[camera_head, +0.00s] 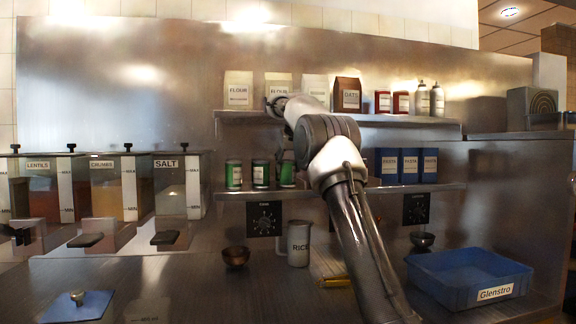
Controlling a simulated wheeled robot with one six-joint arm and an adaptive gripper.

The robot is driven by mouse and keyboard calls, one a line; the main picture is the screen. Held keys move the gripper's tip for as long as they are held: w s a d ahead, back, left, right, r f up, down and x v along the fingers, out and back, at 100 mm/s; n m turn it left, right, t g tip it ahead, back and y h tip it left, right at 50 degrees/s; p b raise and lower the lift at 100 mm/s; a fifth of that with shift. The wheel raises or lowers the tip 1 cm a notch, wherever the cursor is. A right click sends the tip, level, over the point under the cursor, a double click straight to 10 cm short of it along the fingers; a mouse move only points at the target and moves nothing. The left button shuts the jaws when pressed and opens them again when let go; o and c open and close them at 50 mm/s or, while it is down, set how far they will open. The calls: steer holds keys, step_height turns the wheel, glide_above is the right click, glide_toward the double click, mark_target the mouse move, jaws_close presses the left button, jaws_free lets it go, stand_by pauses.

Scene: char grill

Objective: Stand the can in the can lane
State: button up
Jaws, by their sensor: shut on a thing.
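The fingers are small and partly hidden by the arm, and I cannot tell whether the can touches the shelf. No lane dividers can be made out.
The upper shelf (240,115) holds bags, red cans and bottles above my gripper. Blue boxes (410,165) stand right of my arm. Below are a RICE jug (299,244), a brown bowl (235,257) and a blue crate (450,289). Dispensers (180,185) stand left.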

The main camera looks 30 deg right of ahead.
steer(key=o, duration=1.2)
steer(key=v, duration=1.2)
steer(key=s+a+f+n, duration=0.1)
steer(key=s+a, duration=0.4)
steer(key=s, duration=0.8)
steer(key=s+a+f+n+g, duration=0.1)
steer(key=s+a+f, duration=0.2)
steer(key=s+f, duration=1.1)
steer(key=s+a+f+g+y, duration=0.1)
steer(key=s+a+f, duration=0.2)
steer(key=s+f, duration=1.1)
steer(key=s, duration=0.5)
steer(key=shift+a+n+y, duration=0.3)
steer(key=shift+a+n, duration=0.1)
steer(key=shift+s, duration=0.1)
